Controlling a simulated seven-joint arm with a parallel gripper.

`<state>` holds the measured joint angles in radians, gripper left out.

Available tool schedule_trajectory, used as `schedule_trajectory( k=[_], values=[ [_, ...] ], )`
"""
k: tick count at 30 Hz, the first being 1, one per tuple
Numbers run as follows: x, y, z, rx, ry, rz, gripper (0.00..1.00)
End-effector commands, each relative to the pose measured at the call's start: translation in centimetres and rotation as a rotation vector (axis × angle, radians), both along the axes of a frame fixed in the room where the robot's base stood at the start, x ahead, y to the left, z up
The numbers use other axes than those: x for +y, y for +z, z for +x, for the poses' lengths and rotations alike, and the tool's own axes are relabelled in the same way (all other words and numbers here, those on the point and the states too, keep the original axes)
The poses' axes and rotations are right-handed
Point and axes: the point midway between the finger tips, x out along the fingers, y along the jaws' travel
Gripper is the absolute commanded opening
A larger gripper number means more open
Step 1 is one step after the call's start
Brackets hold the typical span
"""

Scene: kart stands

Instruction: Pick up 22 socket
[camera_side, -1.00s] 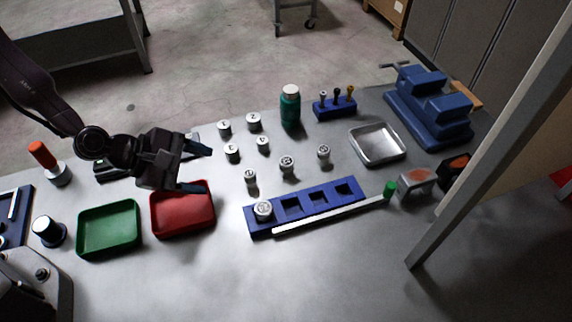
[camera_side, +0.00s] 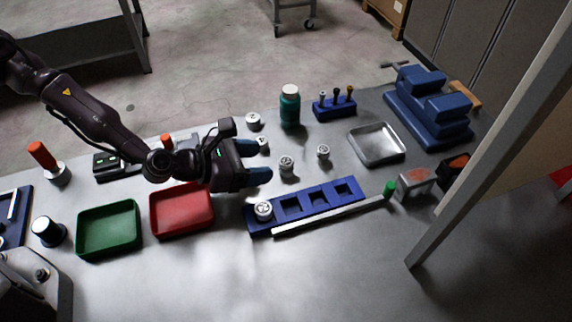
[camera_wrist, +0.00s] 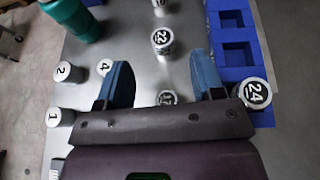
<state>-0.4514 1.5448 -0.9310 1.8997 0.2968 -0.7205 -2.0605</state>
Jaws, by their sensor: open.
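The 22 socket (camera_wrist: 162,36) is a silver cylinder with a dark-on-white "22" on top. It stands upright on the bench, just beyond my fingertips in the wrist view. In the side view it is the socket (camera_side: 286,166) just right of my gripper (camera_side: 262,161). My gripper is open, with its two blue fingers (camera_wrist: 160,68) spread apart and nothing held. A 17 socket (camera_wrist: 167,98) shows between the fingers, partly hidden by the gripper body, and is hidden in the side view.
A 24 socket (camera_wrist: 257,93) sits in the blue rack (camera_side: 318,199). Another socket (camera_side: 323,152) stands beyond the 22. Smaller numbered sockets (camera_wrist: 65,71), a green bottle (camera_side: 290,107), a red tray (camera_side: 182,212), a green tray (camera_side: 109,230) and a metal tray (camera_side: 377,144) surround the area.

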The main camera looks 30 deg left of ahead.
Motion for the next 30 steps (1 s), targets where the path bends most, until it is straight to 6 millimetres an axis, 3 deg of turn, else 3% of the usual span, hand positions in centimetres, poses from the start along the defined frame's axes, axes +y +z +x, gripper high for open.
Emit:
schedule_trajectory(
  k=[10,20,27,30],
  values=[
    [-2.9,-1.7,2.9,-0.001,0.000,0.002,0.61],
    [-3.2,-2.2,3.3,0.006,0.001,0.004,0.61],
    [-3.1,-2.3,3.2,0.010,0.001,0.006,0.09],
    [-3.1,-2.4,3.2,0.010,0.000,0.005,0.06]
  ],
)
